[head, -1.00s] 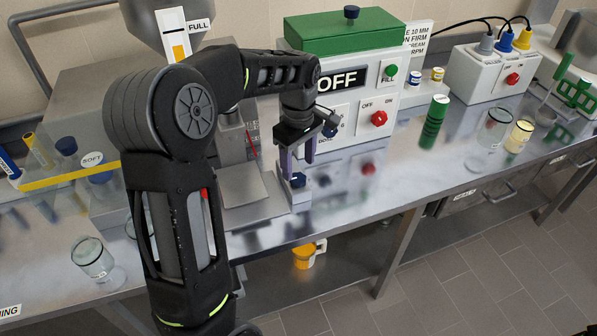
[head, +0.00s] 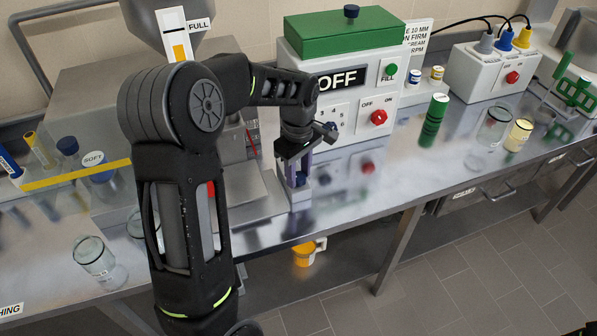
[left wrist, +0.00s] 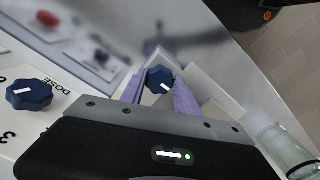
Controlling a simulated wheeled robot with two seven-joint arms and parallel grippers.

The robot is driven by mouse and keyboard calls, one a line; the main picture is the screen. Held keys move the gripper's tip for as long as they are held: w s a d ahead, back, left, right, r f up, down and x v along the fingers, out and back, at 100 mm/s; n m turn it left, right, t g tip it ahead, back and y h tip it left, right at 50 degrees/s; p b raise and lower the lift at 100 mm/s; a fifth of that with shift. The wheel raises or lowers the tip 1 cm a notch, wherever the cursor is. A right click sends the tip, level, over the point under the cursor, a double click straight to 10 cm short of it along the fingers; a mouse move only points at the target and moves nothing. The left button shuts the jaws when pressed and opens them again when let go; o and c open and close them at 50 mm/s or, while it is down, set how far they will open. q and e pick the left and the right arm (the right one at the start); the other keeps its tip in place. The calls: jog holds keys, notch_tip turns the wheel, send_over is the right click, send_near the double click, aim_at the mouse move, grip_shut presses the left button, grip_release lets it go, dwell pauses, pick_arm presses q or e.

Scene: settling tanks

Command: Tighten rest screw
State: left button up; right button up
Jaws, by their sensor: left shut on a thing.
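The rest screw is a small blue knob (head: 299,179) on a light grey block (head: 301,195) at the right front of the flat metal rest (head: 245,190). My left gripper (head: 298,174) points down over the block, with its purple fingers shut on the knob. In the left wrist view the knob (left wrist: 158,79), with a white mark on its top, sits between the two purple fingers (left wrist: 158,92). In the head view the fingers partly hide the knob. My right gripper is not in view.
A white machine (head: 350,115) with an OFF display, a red knob (head: 378,117) and a green lid stands just behind. A green cylinder (head: 433,120) and glass beakers (head: 494,125) stand farther right. A glass jar (head: 93,257) stands at left. The bench right of the block is clear.

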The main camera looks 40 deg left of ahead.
pick_arm(q)
grip_shut()
jog(key=shift+m, duration=0.4)
jog(key=m, duration=0.2)
jog(key=shift+m+b, duration=0.3)
jog(key=shift+b, duration=0.1)
jog(key=m, duration=0.4)
jog(key=shift+m+b, duration=0.3)
jog(key=shift+b, duration=0.05)
jog(key=m, duration=0.5)
jog(key=shift+a, duration=0.1)
jog(key=shift+m+b, duration=0.3)
jog(key=shift+m, duration=2.2)
jog(key=o, duration=0.7)
grip_release()
